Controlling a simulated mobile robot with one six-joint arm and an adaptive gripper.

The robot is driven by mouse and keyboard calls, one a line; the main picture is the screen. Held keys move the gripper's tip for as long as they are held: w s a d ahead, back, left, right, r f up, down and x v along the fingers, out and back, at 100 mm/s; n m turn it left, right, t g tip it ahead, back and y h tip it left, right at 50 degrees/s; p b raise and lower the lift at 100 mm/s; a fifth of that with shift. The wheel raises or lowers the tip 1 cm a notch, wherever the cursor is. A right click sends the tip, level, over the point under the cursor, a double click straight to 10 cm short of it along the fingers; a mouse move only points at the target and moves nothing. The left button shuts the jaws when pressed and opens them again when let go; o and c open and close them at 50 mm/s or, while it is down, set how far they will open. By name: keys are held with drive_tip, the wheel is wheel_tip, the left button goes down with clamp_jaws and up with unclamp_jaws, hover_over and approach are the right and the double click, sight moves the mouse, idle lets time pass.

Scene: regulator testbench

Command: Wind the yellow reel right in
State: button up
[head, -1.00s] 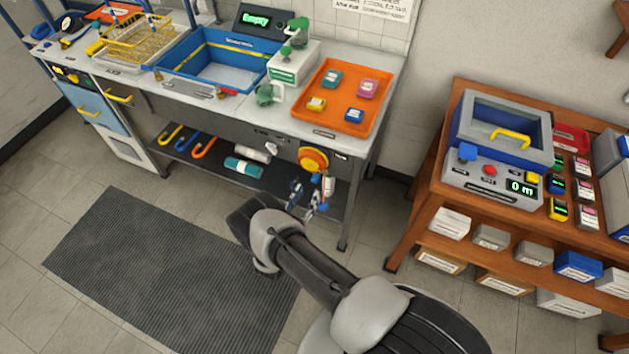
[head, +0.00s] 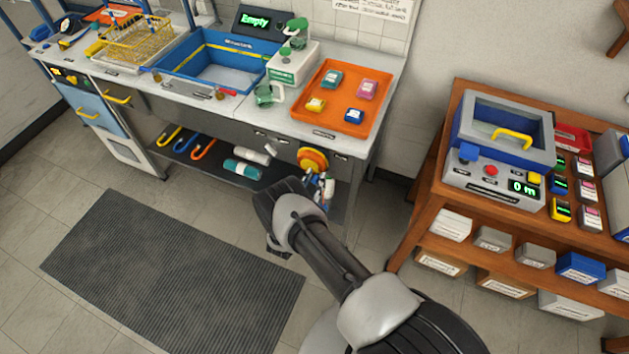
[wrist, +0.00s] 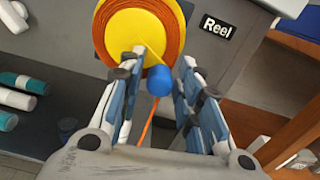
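The yellow reel (wrist: 138,30) with an orange rim is mounted on the bench front, beside a label reading "Reel" (wrist: 216,27). In the head view the reel (head: 312,157) shows under the bench top, its lower part partly covered by my gripper (head: 318,182). In the wrist view my gripper (wrist: 157,72) is open just in front of the reel's lower part. A blue knob (wrist: 159,81) shows between the two fingers, with gaps visible at its sides. A thin yellow line crosses the reel face near it. An orange strip (wrist: 147,126) hangs below the knob.
A lower shelf (head: 215,172) holds teal and white rolls (head: 243,169) left of the reel. An orange tray (head: 327,123) sits on the bench above. A wooden table (head: 432,215) stands to the right. The floor mat (head: 170,270) is clear.

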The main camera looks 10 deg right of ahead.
clamp_jaws()
drive_tip(key=shift+f, duration=0.15)
